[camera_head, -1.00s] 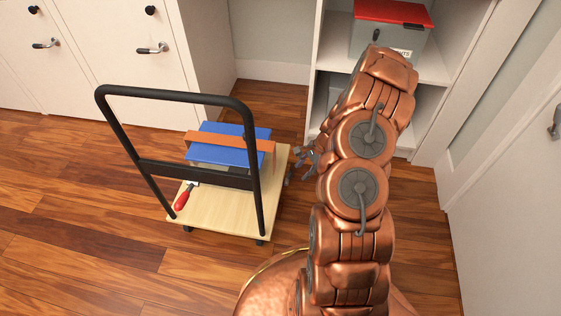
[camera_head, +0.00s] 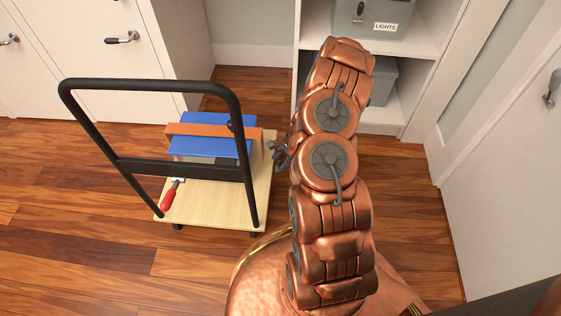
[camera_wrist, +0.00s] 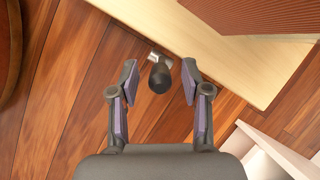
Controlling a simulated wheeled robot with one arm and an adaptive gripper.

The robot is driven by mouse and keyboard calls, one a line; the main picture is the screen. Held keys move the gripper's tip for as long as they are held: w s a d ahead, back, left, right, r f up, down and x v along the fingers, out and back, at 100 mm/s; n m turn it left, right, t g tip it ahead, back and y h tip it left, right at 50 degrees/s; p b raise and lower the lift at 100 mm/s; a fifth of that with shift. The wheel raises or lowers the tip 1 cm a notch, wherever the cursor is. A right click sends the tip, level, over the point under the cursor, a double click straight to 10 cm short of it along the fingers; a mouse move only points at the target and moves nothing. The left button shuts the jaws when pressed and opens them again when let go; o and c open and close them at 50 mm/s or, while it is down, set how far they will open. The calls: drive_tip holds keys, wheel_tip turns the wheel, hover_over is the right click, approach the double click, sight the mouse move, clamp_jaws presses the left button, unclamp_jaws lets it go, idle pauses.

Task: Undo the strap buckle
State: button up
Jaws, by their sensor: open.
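An orange-brown strap (camera_head: 197,131) runs over a box with a blue lid (camera_head: 207,147) on the trolley. I cannot make out its buckle. My gripper (camera_head: 279,152) is at the right edge of the trolley's wooden deck, close beside the strapped box, partly hidden by my arm. In the wrist view my gripper (camera_wrist: 160,75) is open and empty, fingers apart. A dark caster wheel (camera_wrist: 159,79) shows between the fingers, below them near the floor. A ribbed red-brown surface (camera_wrist: 235,12) fills the top right there; I cannot tell whether it is the strap.
The trolley (camera_head: 225,212) has a black push handle (camera_head: 150,86) standing in front of the box. A red-handled tool (camera_head: 170,196) lies on its deck. A white shelf (camera_head: 407,53) holds a grey "LIGHTS" box (camera_head: 387,12). Wooden floor (camera_head: 90,210) is clear to the left.

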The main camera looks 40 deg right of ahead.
drive_tip(key=shift+c, duration=0.4)
clamp_jaws()
